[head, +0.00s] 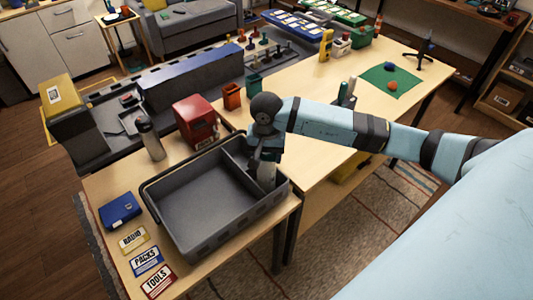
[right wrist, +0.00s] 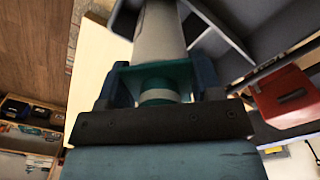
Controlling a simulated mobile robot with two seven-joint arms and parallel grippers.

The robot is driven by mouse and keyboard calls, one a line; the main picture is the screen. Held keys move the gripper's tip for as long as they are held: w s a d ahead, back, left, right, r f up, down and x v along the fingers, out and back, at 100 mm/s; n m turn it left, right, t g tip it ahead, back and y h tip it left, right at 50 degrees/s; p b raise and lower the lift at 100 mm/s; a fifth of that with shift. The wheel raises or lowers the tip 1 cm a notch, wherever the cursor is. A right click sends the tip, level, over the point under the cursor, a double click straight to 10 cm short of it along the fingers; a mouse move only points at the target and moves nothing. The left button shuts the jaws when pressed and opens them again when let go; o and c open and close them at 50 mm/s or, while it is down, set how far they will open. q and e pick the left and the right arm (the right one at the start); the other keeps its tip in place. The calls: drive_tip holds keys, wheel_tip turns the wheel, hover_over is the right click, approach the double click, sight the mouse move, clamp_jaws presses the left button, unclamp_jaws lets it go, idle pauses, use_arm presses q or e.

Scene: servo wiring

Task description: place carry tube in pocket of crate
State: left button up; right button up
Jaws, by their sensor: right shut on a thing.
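My right gripper (head: 266,152) comes in from the right and points down over the right end of the grey crate (head: 180,222). It is shut on the carry tube (head: 266,173), a pale grey cylinder that hangs about upright. In the right wrist view the tube (right wrist: 160,35) extends from between the fingers (right wrist: 158,82), with a teal band at the grip. The tube's lower end is over or inside the narrow pocket behind the crate's divider (head: 238,171); I cannot tell how deep. The large compartment is empty. My left gripper is not in view.
A red box (head: 195,119) and a grey bottle (head: 150,139) stand behind the crate. A blue box (head: 119,210) and the RADIO, PACKS and TOOLS labels (head: 146,262) lie to its left. Orange (head: 232,96) and green (head: 253,84) bins stand beyond.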

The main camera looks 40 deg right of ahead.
drive_tip(key=shift+f, duration=0.2)
drive_tip(key=o, duration=1.2)
drive_tip(key=shift+o, duration=0.2)
drive_tip(key=shift+r, duration=0.1)
drive_tip(key=shift+r, duration=0.2)
wheel_tip(320, 180, up, 10)
drive_tip(key=shift+r+b, duration=0.25)
drive_tip(key=shift+b, duration=0.7)
drive_tip(key=shift+r, duration=0.65)
